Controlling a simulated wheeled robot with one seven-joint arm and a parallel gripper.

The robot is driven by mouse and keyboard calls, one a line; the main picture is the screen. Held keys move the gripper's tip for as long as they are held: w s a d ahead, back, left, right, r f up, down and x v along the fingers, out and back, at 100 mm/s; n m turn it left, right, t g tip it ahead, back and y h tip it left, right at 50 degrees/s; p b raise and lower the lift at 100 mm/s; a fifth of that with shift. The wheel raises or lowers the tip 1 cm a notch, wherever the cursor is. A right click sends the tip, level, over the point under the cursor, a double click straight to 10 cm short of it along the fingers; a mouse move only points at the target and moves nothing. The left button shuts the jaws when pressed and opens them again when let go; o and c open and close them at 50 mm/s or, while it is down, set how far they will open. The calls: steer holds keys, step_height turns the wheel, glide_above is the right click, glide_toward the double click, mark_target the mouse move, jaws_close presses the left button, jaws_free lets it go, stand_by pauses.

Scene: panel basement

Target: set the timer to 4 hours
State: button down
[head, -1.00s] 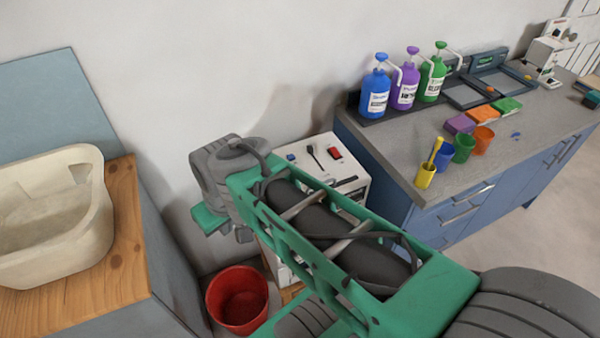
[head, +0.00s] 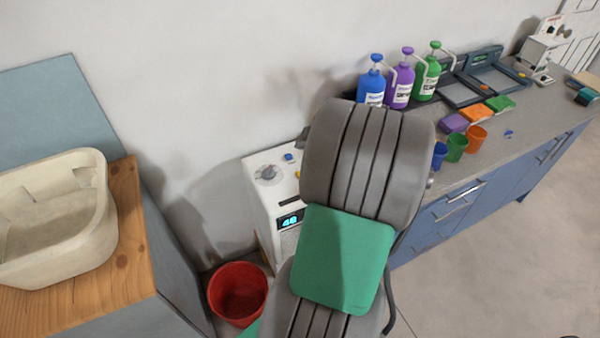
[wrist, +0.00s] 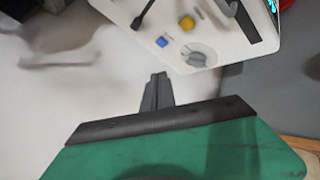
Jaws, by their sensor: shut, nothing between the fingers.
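The white control box (head: 262,190) stands against the wall, partly hidden behind my arm in the head view. A grey round knob (head: 267,173) sits on its top, and a lit display (head: 290,220) on its front shows what looks like 48. In the wrist view the knob (wrist: 197,56) is beside a blue button (wrist: 162,42) and a yellow button (wrist: 187,22). My gripper (wrist: 156,80) is shut and empty, its fingertips close below and left of the knob in that picture; I see no contact. The head view hides the gripper behind my arm.
A red bucket (head: 238,292) stands on the floor by the box. A wooden counter (head: 128,235) with a cream basin (head: 105,215) is at the left. A blue cabinet (head: 470,205) with bottles and cups on top is at the right.

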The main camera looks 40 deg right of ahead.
step_height(320, 180, down, 8)
steer(key=b, duration=0.4)
steer(key=shift+f, duration=0.15)
steer(key=shift+f+b, duration=0.3)
steer(key=shift+b, duration=0.2)
stand_by(1.4)
steer(key=shift+f+b, duration=0.4)
steer(key=shift+b, duration=0.25)
steer(key=shift+f+b, duration=0.4)
steer(key=shift+b, duration=0.15)
stand_by(0.4)
steer(key=shift+r+p, duration=0.3)
steer(key=shift+r, duration=0.55)
